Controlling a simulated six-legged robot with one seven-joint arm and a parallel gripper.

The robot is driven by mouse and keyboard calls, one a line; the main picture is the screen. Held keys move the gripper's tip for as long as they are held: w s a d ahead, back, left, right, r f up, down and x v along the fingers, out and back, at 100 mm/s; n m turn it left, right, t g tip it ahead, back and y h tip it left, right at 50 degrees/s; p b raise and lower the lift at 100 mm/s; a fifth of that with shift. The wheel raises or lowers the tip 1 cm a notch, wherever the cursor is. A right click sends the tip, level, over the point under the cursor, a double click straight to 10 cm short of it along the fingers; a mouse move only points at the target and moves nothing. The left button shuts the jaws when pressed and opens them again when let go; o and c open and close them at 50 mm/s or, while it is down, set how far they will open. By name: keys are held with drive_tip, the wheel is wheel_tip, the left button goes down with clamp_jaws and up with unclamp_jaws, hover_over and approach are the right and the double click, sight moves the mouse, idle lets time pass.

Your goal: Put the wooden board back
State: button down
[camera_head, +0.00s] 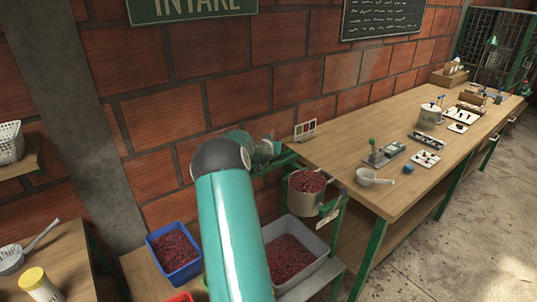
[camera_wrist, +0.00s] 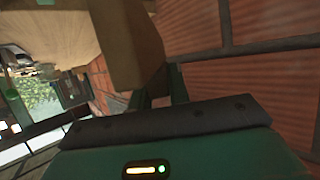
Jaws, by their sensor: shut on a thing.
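A tan wooden board (camera_wrist: 128,42) fills the upper middle of the wrist view, close to the camera. My gripper (camera_wrist: 160,88) is shut on its lower end, with its two dark fingers showing at the board's edge. In the head view my teal arm reaches up toward the brick wall, and its wrist end (camera_head: 262,150) is beside the near left corner of the long workbench. The fingers and the board cannot be made out in the head view.
The long wooden workbench (camera_head: 390,205) runs along the wall on the right, with small tools and a white scoop (camera_head: 374,178) on it. A metal pot of red cherries (camera_head: 307,195) is at its left end. A blue crate (camera_head: 172,258) and grey bin (camera_head: 312,268) hold cherries below.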

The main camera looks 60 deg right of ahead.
drive_tip(key=d+f, duration=0.1)
drive_tip(key=w+d+f, duration=0.1)
drive_tip(key=f, duration=0.1)
drive_tip(key=shift+w+d+f, duration=0.1)
drive_tip(key=shift+w+d, duration=0.05)
drive_tip(key=shift+d, duration=0.15)
drive_tip(key=shift+w+d+f, duration=0.1)
drive_tip(key=shift+f, duration=1.6)
drive_tip(key=shift+f, duration=0.1)
drive_tip(key=shift+f, duration=0.25)
drive_tip(key=c, duration=1.3)
unclamp_jaws()
